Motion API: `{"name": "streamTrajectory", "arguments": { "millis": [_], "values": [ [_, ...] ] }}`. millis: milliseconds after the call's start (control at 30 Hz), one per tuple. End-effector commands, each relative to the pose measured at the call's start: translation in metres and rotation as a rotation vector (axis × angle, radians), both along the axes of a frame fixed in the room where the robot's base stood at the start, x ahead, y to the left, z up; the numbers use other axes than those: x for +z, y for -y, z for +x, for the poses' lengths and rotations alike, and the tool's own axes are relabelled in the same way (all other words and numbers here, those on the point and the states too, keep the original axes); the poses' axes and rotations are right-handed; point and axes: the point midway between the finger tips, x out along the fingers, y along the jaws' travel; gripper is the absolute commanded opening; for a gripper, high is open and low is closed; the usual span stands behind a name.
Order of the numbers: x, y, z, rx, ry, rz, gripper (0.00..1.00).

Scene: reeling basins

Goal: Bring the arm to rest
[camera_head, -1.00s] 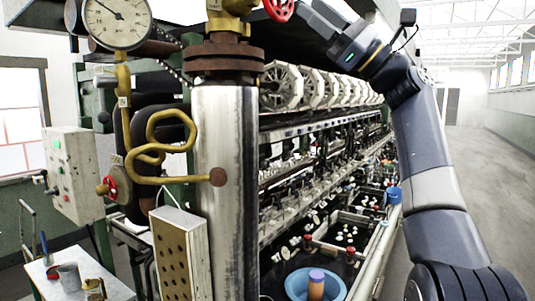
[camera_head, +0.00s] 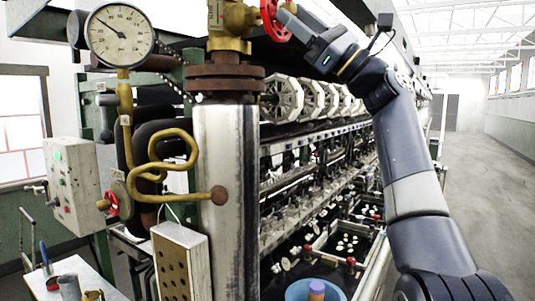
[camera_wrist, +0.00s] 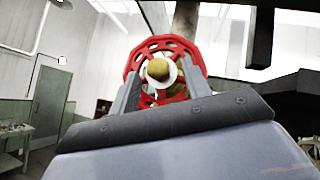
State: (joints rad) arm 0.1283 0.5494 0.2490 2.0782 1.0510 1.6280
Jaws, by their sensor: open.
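My arm reaches up on the right in the head view, and my gripper (camera_head: 284,17) is at the top, right beside a red valve wheel (camera_head: 268,22). In the wrist view my gripper (camera_wrist: 163,90) is open, with its two fingers pointing at the red wheel (camera_wrist: 186,50). The fingers lie left and right of the wheel's brass-coloured hub (camera_wrist: 160,70), overlapping the lower rim in the picture. Nothing is seen held between them. I cannot tell whether the fingers touch the wheel.
A thick steel pipe (camera_head: 226,200) with a rusty flange stands close by, beside a pressure gauge (camera_head: 120,35). The reeling machine runs back behind my arm, with a blue basin (camera_head: 300,290) low in front. Open floor (camera_head: 490,190) lies to the right.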

Motion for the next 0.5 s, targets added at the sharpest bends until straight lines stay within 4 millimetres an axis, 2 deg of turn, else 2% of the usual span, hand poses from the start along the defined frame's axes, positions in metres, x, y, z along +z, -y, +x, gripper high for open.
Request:
{"name": "streamTrajectory", "arguments": {
  "millis": [500],
  "values": [
    [-0.0011, -0.0029, -0.0059, 0.002, -0.192, 0.129, 0.45]
  ]
}}
